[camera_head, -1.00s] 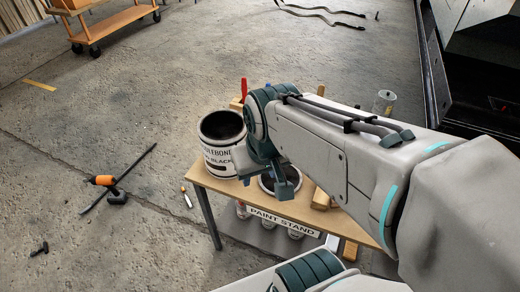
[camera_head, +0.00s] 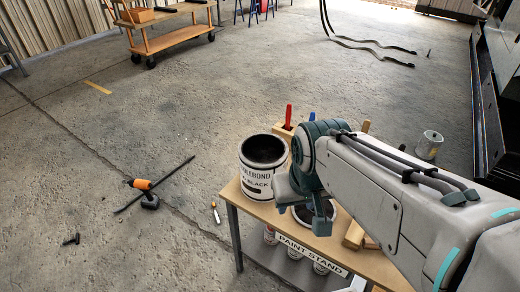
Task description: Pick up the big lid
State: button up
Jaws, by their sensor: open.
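I cannot make out the big lid in this view; my arm hides part of the stand top. A big white paint can (camera_head: 262,178) with black lettering stands at the back left of the paint stand (camera_head: 249,206), its top open and dark inside. A smaller can (camera_head: 300,217) stands in front of it, partly hidden by my gripper. My gripper (camera_head: 308,208) is open, pointing down over the stand near the smaller can and just right of the big can. I see nothing held, though its fingers are only partly visible.
Red and blue handled tools stand in a wooden holder (camera_head: 284,131) behind the big can. Several cans (camera_head: 270,236) sit below the stand top. An orange and black tool (camera_head: 143,185) lies on the floor at left. A wooden cart (camera_head: 165,43) stands far back.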

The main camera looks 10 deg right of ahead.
aim_at(304, 216)
jog(key=k, duration=0.5)
jog(key=u, duration=1.25)
jog(key=i, duration=1.1)
jog(key=z, duration=2.75)
